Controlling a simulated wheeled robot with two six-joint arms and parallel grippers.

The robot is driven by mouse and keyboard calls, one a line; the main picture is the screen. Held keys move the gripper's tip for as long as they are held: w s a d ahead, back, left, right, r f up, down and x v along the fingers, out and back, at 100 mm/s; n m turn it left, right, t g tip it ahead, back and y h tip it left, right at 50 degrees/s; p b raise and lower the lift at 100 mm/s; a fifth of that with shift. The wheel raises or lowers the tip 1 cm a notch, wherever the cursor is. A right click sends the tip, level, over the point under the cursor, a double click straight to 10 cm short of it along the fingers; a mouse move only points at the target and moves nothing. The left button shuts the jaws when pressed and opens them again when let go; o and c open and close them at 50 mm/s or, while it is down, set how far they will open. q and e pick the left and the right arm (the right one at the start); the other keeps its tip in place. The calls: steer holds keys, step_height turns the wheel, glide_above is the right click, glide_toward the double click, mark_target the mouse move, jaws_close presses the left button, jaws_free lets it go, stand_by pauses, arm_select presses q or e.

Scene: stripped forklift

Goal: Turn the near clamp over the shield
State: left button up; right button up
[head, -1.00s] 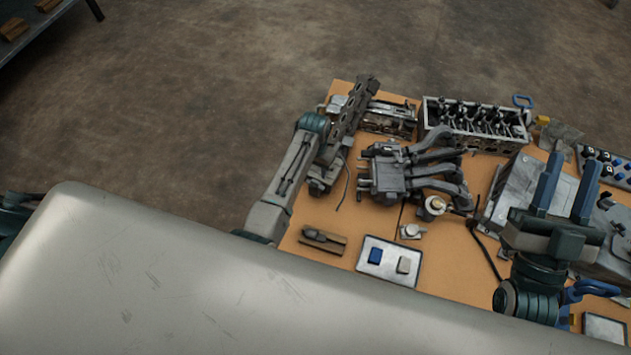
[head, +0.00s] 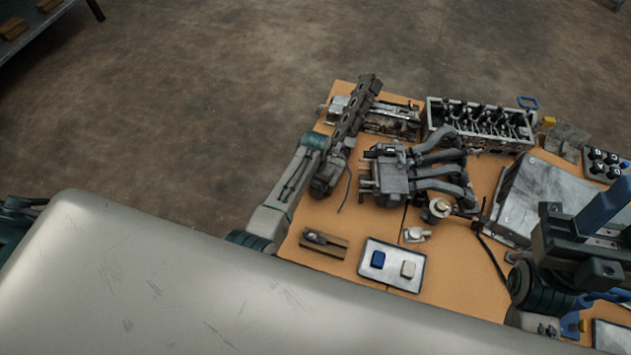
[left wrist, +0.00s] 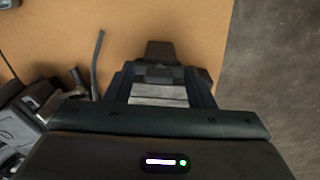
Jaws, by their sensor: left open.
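A broad grey metal plate (head: 535,195), perhaps the shield, lies at the right of the bench. Small dark fittings (head: 480,213) sit at its left edge; I cannot tell which part is the near clamp. My right gripper (head: 580,210), with blue fingers, stands apart and empty in front of the plate and hides part of it. My left arm reaches in at the left.
A manifold (head: 395,175), a cylinder head (head: 478,125) and a round brass-topped part (head: 438,208) crowd the bench. A tray (head: 395,285) holds a blue and a pale block. A wooden block (head: 325,246) lies near the front. Bare bench shows around these.

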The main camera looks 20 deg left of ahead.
arm_select(q)
steer(key=c, duration=1)
